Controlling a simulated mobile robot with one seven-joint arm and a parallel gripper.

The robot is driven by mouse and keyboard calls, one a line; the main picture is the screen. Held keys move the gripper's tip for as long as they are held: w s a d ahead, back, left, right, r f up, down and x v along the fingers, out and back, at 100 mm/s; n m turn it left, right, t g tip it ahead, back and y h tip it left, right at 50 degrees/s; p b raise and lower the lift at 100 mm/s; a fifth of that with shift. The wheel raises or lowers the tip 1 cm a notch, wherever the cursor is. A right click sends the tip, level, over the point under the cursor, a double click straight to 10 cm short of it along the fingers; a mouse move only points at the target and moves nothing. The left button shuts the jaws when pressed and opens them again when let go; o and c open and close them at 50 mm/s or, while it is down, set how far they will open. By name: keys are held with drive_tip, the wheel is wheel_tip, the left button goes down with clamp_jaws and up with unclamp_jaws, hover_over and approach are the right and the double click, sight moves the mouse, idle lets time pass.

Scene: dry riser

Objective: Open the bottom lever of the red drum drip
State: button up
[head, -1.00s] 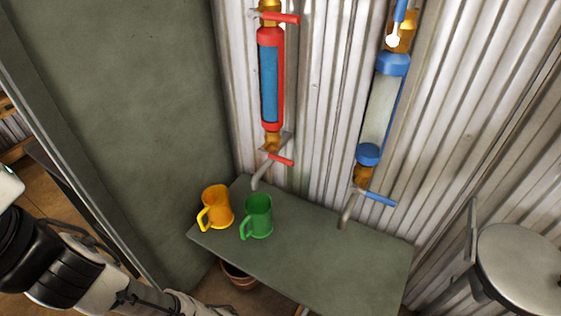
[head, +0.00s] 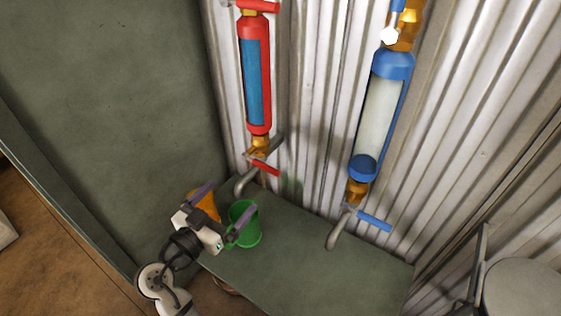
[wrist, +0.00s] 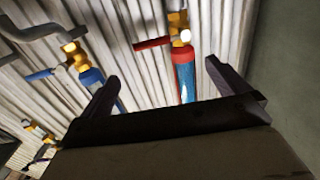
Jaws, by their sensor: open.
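The red drum drip (head: 256,80) hangs upright on the corrugated wall, with a blue window strip. Its bottom red lever (head: 265,168) sticks out to the right below a brass fitting, above a grey spout (head: 243,182). In the wrist view, which looks turned over, the red drum (wrist: 185,80) and the bottom lever (wrist: 153,43) show beyond the fingers. My gripper (head: 223,207) is open and empty, with its fingers spread. In the head view it is below and left of the lever, in front of the mugs and apart from the lever.
A green mug (head: 246,227) and a partly hidden orange mug (head: 207,203) stand on the green table (head: 310,262). A blue drum drip (head: 381,112) with a blue bottom lever (head: 374,222) hangs to the right. A round grey seat (head: 522,290) is at lower right. The table's right part is clear.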

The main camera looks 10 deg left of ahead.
sight(264, 169)
drive_tip(key=shift+h, duration=0.3)
drive_tip(key=p+x, duration=0.1)
drive_tip(key=x, duration=0.3)
drive_tip(key=p+x, duration=0.1)
drive_tip(key=x, duration=0.3)
drive_tip(key=d+p+x, duration=0.1)
drive_tip(key=p+x, duration=0.1)
drive_tip(key=x, duration=0.2)
drive_tip(key=shift+w+d+f, duration=0.15)
drive_tip(key=shift+w+f, duration=0.05)
drive_tip(key=shift+f, duration=0.1)
drive_tip(key=shift+w+d+f, duration=0.1)
drive_tip(key=shift+w+d, duration=0.1)
drive_tip(key=shift+w, duration=0.3)
